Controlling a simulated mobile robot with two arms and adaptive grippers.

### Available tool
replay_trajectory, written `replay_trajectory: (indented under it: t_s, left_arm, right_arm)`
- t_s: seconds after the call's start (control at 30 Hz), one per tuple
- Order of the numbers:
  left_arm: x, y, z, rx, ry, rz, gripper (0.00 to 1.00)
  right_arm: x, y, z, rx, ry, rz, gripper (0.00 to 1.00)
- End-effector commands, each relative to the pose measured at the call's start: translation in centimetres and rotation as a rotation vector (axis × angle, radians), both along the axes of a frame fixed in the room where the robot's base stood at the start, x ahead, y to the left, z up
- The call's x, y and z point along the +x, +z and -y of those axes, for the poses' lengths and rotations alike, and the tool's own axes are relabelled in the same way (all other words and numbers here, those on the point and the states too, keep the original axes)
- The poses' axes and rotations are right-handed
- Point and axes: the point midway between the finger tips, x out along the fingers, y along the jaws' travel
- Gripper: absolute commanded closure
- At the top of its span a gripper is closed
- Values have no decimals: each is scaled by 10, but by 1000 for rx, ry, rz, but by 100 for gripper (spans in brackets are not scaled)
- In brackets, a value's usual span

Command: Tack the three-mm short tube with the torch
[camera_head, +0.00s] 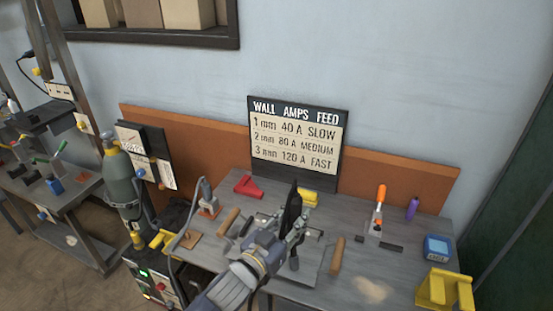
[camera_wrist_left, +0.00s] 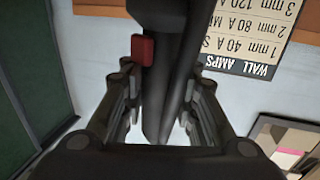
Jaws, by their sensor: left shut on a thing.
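My left gripper (camera_head: 290,232) is over the middle of the workbench, shut on a black tool that looks like the torch (camera_head: 292,207). In the left wrist view the torch (camera_wrist_left: 165,70) stands between the fingers of the left gripper (camera_wrist_left: 165,125), with a red trigger on its side. A grey plate with clamps (camera_head: 312,262) lies under and beside the gripper. I cannot make out the three-mm short tube; the gripper and torch cover part of the plate. My right gripper is not in view.
A sign (camera_head: 296,140) lists 3 mm as 120 A, fast. A red angled piece (camera_head: 248,187), an orange-handled tool (camera_head: 379,208), a blue box (camera_head: 437,248) and a yellow stand (camera_head: 445,290) are on the bench. A gas cylinder (camera_head: 122,180) and a machine with lights (camera_head: 152,286) stand left.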

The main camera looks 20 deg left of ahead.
Motion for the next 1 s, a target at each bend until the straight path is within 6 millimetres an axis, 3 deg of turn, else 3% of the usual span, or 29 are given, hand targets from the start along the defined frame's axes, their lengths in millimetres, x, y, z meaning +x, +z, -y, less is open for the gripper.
replay_trajectory:
  t_s: [0.03,0.2,0.4,0.67,1.0]
  left_arm:
    - [19,8,-3,9,-18,9,96]
    - [75,16,-22,15,-49,3,96]
    - [125,36,-57,13,-39,5,96]
    - [147,46,-78,5,-22,8,96]
    - [146,22,-78,4,-22,7,96]
  right_arm:
    - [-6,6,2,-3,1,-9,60]
    - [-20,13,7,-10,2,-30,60]
    - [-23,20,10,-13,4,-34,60]
    - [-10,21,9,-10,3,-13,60]
    - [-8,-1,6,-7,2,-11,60]
